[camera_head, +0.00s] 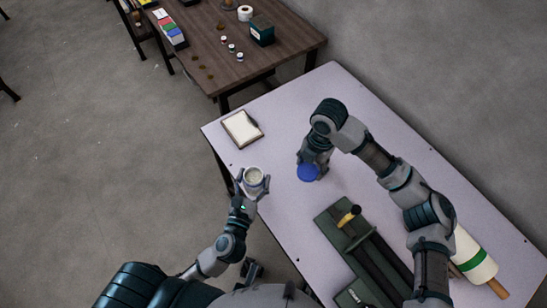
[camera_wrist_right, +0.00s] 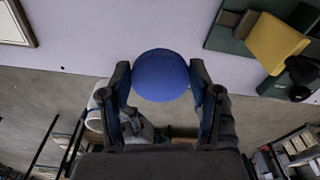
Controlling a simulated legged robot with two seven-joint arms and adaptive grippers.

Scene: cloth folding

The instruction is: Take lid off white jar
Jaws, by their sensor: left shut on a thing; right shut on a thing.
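The white jar (camera_head: 254,179) is held upright in my left gripper (camera_head: 252,190) near the table's left edge. Its top looks open, with a pale inside showing. My right gripper (camera_head: 308,168) is shut on the round blue lid (camera_head: 308,173), to the right of the jar and apart from it. In the right wrist view the blue lid (camera_wrist_right: 161,76) sits between the two dark fingers of my right gripper (camera_wrist_right: 161,92). Part of the jar (camera_wrist_right: 96,115) shows behind the left finger there.
A framed white pad (camera_head: 242,129) lies on the pale table (camera_head: 290,115) at its far left. A dark green case (camera_head: 350,235) with a yellow-handled tool (camera_head: 349,216) lies at the front. A white roll with a green band (camera_head: 474,258) lies at right. A brown table (camera_head: 205,50) stands behind.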

